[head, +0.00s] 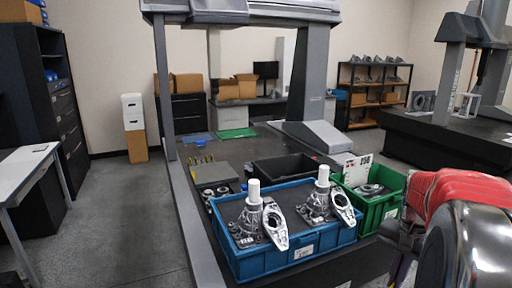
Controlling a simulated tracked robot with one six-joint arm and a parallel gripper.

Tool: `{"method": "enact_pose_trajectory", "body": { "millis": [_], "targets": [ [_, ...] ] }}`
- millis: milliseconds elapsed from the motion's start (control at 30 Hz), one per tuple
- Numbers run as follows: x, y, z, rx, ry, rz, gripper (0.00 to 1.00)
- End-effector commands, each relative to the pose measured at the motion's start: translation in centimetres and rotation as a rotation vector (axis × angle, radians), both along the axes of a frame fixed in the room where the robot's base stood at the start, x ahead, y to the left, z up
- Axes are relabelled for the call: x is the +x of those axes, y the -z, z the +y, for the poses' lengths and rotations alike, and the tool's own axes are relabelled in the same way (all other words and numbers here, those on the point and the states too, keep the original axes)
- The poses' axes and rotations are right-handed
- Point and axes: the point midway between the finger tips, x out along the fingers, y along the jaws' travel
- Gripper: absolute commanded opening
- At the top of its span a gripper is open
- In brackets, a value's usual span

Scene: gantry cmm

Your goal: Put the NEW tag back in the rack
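No tag that I can read as NEW shows in the head view. A white tag or card with dark marks (357,162) stands at the back of the green bin (388,208); its lettering is too small to read surely. I cannot make out a tag rack. My gripper (398,268) is at the lower right, beside the bins and partly cut off by the frame and my red-covered arm. Its fingers are too hidden to tell whether they are open or hold anything.
A blue bin (285,262) with metal castings and white cylinders stands on the dark machine table, left of the green bin. A black tray (284,168) lies behind it. A gantry column (310,80) rises beyond. Open floor lies left; shelves (375,90) stand at the back.

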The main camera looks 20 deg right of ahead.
Motion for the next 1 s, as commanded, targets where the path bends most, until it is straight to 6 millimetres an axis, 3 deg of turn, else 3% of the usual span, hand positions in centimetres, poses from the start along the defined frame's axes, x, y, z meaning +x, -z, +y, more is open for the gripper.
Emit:
{"method": "enact_pose_trajectory", "body": {
  "millis": [267,467,700,1000],
  "targets": [
    [5.3,3.5,1.1,0.004,-0.204,0.004,0.0],
    [11.0,7.9,4.5,0.005,-0.423,0.004,0.0],
    [16.3,13.5,10.6,0.004,-0.655,0.004,0.0],
    [19.9,20.2,20.1,0.004,-0.911,0.004,0.0]
  ]
}}
